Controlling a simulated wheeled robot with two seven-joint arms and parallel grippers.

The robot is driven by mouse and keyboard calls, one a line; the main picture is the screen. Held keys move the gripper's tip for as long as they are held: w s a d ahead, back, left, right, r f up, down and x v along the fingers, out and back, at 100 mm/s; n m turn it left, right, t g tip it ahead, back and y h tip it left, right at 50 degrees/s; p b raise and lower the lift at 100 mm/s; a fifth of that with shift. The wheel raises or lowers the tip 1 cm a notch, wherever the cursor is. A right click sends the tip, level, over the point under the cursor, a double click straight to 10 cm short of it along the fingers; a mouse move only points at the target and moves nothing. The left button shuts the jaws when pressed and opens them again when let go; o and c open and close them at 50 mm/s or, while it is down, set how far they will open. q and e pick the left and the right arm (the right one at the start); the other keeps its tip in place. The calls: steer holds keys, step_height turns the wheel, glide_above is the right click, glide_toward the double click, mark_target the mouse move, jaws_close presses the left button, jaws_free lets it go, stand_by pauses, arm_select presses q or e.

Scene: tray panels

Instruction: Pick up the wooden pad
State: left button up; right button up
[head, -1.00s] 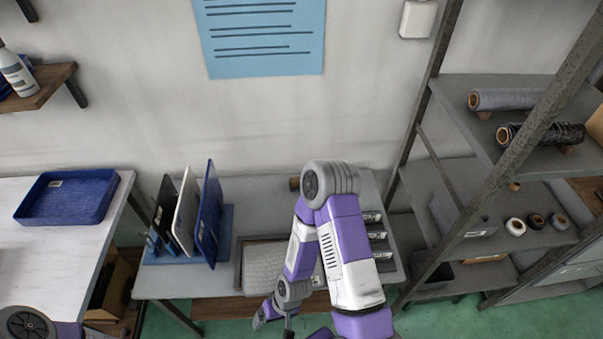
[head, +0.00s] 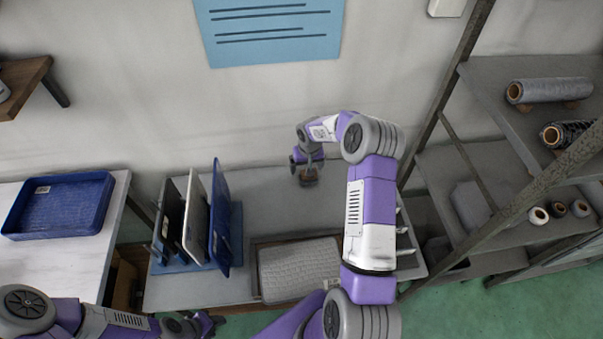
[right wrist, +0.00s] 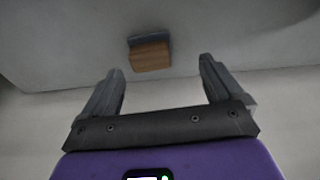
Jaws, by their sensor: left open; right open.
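The wooden pad (right wrist: 150,57) is a small brown block with a grey part along one side. It lies on the grey table top, ahead of and between the fingertips of my right gripper (right wrist: 161,70) in the right wrist view. Those fingers are open, empty and apart from it. In the head view, my right gripper (head: 307,166) is over the back of the table, and the pad (head: 309,181) shows only partly beside its fingers. My left gripper (head: 208,324) is low at the bottom edge, away from the pad; its fingers show only small.
A rack (head: 180,264) holds upright panels, one of them blue (head: 220,215), left of the pad. A tray with a pale textured sheet (head: 299,268) lies in front. A blue tray (head: 60,205) sits on the white table. Metal shelving (head: 455,150) stands close on the right.

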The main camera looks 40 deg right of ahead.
steer(key=shift+w+d, duration=0.15)
steer(key=shift+d, duration=0.55)
steer(key=shift+d+f, duration=0.1)
steer(key=shift+f, duration=0.15)
steer(key=f, duration=0.4)
steer(key=w+f+b, duration=0.1)
steer(key=f, duration=0.1)
steer(key=shift+d+f, duration=0.1)
steer(key=shift+d, duration=0.25)
steer(key=c, duration=1.1)
step_height(320, 180, up, 10)
steer(key=shift+r+p, duration=0.1)
steer(key=shift+p, duration=0.5)
